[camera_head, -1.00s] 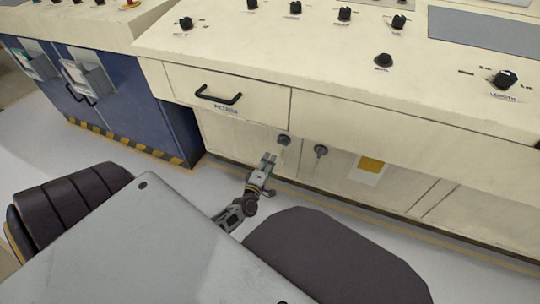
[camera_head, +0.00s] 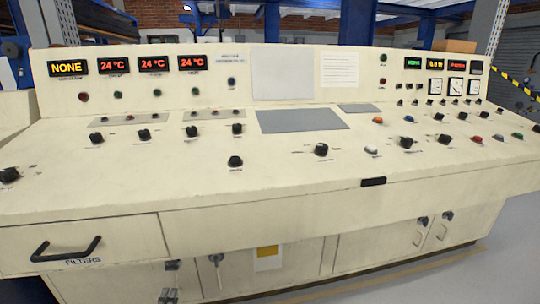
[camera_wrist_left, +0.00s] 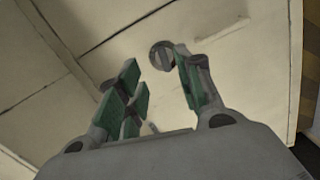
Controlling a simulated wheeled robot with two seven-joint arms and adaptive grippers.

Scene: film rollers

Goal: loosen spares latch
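A round dark latch (camera_head: 172,265) sits on the cream cabinet front below the drawer, in the lower left of the head view. A second latch or key (camera_head: 216,260) is just right of it. I cannot read a label naming either as the spares latch. Only the tips of my left gripper (camera_head: 168,295) show at the bottom edge, just below the first latch. In the left wrist view a round slotted latch (camera_wrist_left: 162,54) lies beyond the fingertips, between their lines. The green-padded fingers of my left gripper (camera_wrist_left: 157,68) are apart, with nothing held. My right gripper is not visible.
The drawer with a black handle (camera_head: 65,252), labelled FILTERS, is above left of the latches. The console top (camera_head: 270,175) overhangs the cabinet front. A yellow-and-white label (camera_head: 268,258) is to the right. Grey floor (camera_head: 505,270) is open at the right.

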